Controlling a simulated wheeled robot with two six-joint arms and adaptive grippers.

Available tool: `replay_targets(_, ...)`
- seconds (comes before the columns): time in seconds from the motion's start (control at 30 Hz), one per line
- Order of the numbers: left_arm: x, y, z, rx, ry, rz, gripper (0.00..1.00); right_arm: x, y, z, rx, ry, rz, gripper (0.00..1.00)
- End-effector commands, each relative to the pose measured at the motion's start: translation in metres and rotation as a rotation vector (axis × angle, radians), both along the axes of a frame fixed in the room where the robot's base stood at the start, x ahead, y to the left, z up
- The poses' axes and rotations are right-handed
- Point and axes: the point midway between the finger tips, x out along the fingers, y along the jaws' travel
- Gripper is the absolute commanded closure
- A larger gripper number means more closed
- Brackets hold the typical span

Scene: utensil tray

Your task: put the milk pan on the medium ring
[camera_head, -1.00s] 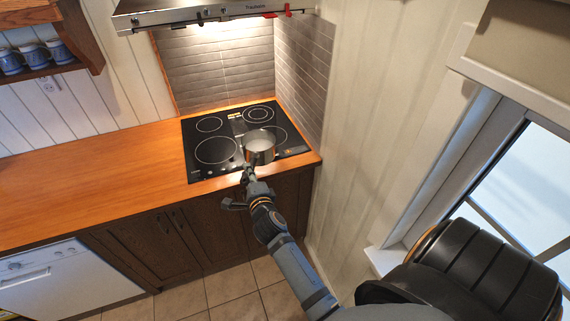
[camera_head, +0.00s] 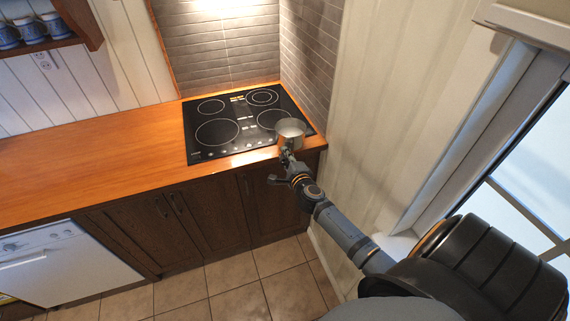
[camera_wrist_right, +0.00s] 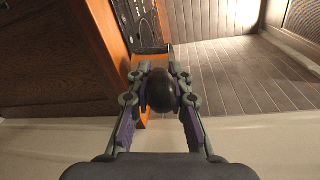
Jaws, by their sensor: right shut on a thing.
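The milk pan (camera_head: 291,134) is a small steel pan, held upright at the front right corner of the black hob (camera_head: 190,140). My right gripper (camera_head: 287,156) is shut on its handle, just in front of the pan. In the right wrist view the dark rounded handle end (camera_wrist_right: 161,92) sits between the fingers; the pan body is hidden there. The hob has a large front left ring (camera_head: 217,132), a small back left ring (camera_head: 211,106), a double back right ring (camera_head: 262,97) and a front right ring (camera_head: 268,119), partly covered by the pan. My left gripper is out of view.
The wooden counter (camera_head: 90,150) is clear to the left of the hob. A tiled wall (camera_head: 310,50) and a pale panelled wall (camera_head: 380,110) stand close on the right. Blue mugs (camera_head: 30,30) are on a shelf at upper left.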

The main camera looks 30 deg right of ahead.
Motion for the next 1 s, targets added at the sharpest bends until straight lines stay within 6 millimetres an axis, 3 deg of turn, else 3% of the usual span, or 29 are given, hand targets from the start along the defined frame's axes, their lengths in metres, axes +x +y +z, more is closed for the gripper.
replay_targets(0.03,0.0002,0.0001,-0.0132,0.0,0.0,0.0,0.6,0.0007,0.0009,-0.0133,-0.003,-0.003,0.003,1.0)
replay_targets(0.1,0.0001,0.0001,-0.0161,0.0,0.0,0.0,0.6,0.0008,0.0009,-0.0178,-0.003,-0.003,0.002,1.0)
replay_targets(0.53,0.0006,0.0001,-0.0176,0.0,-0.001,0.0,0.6,0.0006,0.001,-0.0214,-0.002,-0.003,0.001,1.0)
replay_targets(0.57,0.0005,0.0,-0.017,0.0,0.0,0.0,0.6,-0.0002,0.0008,-0.0227,0.001,0.001,0.0,0.78)
replay_targets(0.7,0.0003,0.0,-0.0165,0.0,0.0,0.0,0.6,-0.0002,0.0009,-0.0221,0.001,0.0,0.0,0.59)
replay_targets(1.0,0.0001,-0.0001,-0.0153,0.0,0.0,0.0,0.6,0.0,0.0009,-0.0202,0.0,0.0,0.001,0.58)
